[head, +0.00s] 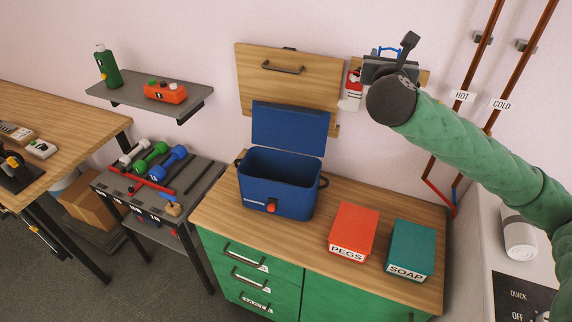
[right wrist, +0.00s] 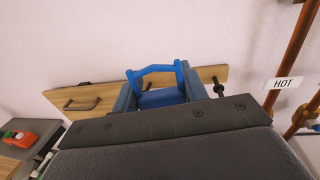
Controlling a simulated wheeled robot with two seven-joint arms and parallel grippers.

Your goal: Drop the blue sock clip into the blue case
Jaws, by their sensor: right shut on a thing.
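The blue sock clip (right wrist: 158,73) shows in the right wrist view between the two fingers of my right gripper (right wrist: 158,97). The gripper is shut on it. In the head view a thin blue part of the clip (head: 389,49) sticks up above the right gripper (head: 390,62), high near the wall boards. The blue case (head: 275,186) stands on the wooden counter, left of and below the gripper. Its lid is up and its top is open; I see no contents. My left gripper is not in view.
A red PEGS box (head: 353,232) and a teal SOAP box (head: 411,249) stand right of the case. A wooden board (head: 285,76) with a handle is on the wall behind. A red-and-white item (head: 351,91) hangs beside it. Hot and cold pipes (head: 473,85) run at right.

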